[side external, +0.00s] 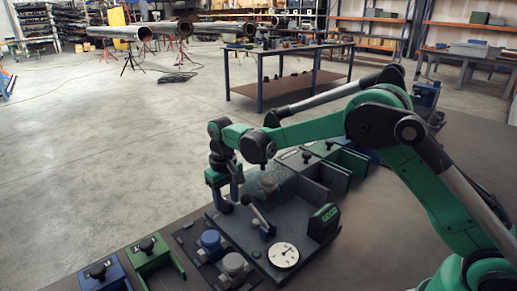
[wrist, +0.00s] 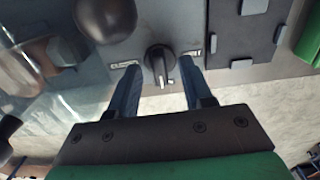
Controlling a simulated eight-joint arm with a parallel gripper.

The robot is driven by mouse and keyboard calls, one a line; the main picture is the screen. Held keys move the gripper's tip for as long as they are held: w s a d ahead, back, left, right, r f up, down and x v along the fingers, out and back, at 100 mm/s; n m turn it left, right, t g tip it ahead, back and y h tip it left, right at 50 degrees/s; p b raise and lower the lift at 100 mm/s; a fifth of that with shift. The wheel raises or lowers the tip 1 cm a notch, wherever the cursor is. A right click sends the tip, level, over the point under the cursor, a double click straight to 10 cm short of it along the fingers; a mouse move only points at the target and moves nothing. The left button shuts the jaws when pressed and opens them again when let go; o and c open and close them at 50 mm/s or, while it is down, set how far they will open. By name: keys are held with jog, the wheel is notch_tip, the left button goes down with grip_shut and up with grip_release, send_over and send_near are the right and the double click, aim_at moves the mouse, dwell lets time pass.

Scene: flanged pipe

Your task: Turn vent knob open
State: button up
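A black round knob (wrist: 158,59) with a white pointer line sits on a grey panel in the wrist view, between two small pale labels. Its pointer is toward the lower edge of the picture, along my fingers. I take it to be the vent knob. My gripper (wrist: 160,68) is open, with one blue finger on each side of the knob and a visible gap to it. In the side external view my gripper (side external: 223,205) points down at the left edge of the dark panel (side external: 300,240). The knob is hidden there behind my fingers.
A lever (side external: 259,214), a dial gauge (side external: 283,255) and a green box (side external: 325,219) are close on the panel. A blue fitting (side external: 210,241) and a grey fitting (side external: 233,265) stand in front. A dark ball (wrist: 105,18) is beside the knob in the wrist view.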

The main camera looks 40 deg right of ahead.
aim_at(227, 200)
jog(key=shift+r, duration=2.8)
jog(key=shift+s+d+r, duration=0.1)
jog(key=shift+s+r, duration=0.05)
jog(key=shift+r, duration=0.15)
jog(key=s+d+r+t, duration=0.2)
jog(key=s+r+t, duration=0.1)
jog(key=s+r, duration=0.4)
jog(key=s+d+f+t, duration=0.2)
jog(key=s+t, duration=0.2)
jog(key=s, duration=0.6)
jog(key=shift+s+d+f, duration=0.15)
jog(key=shift+s, duration=0.05)
